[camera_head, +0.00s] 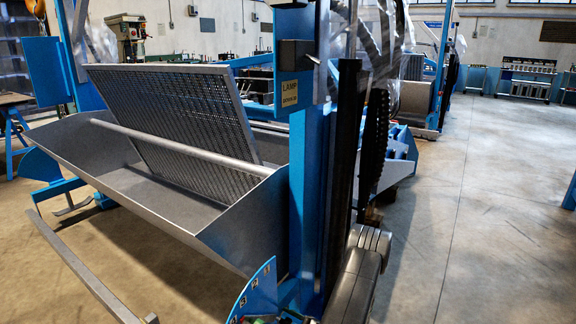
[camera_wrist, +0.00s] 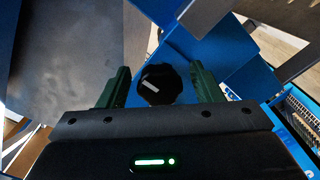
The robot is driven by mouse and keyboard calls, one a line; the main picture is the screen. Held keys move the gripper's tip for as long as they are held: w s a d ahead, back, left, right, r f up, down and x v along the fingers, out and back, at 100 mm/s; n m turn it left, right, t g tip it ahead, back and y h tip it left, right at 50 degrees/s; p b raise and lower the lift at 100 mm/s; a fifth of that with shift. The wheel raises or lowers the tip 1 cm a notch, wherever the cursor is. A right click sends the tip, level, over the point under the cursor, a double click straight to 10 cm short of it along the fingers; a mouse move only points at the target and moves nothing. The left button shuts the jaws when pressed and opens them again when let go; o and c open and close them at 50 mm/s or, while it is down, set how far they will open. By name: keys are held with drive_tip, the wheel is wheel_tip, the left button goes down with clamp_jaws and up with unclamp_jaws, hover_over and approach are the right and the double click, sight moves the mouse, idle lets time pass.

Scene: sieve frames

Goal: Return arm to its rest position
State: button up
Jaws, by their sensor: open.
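My gripper (camera_wrist: 160,75) shows in the wrist view with its two dark green fingers apart. A black knob (camera_wrist: 158,85) with a white mark shows between the fingers, in front of a blue plate (camera_wrist: 212,62). The fingers show gaps on both sides of the knob; the distance to it in depth is hard to tell. I cannot make out my gripper in the head view. There, a perforated sieve frame (camera_head: 185,110) stands tilted up in a grey metal trough (camera_head: 240,225), behind a round crossbar (camera_head: 180,145).
A blue post (camera_head: 303,200) with a yellow "LAMP" label (camera_head: 290,92) stands at the trough's right end. A numbered blue quadrant plate (camera_head: 257,292) is low in front. A long metal bar (camera_head: 80,265) juts out at front left. The concrete floor (camera_head: 490,200) at right is clear.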

drive_tip(key=p+v, duration=0.3)
drive_tip(key=v, duration=1.1)
drive_tip(key=b+x, duration=0.3)
drive_tip(key=x, duration=1.1)
drive_tip(key=shift+a+f, duration=0.1)
drive_tip(key=shift+n, duration=0.7)
drive_tip(key=n, duration=0.3)
drive_tip(key=shift+n, duration=0.4)
drive_tip(key=n, duration=0.4)
drive_tip(key=shift+n+b, duration=0.3)
drive_tip(key=shift+n, duration=0.1)
drive_tip(key=shift+s, duration=0.1)
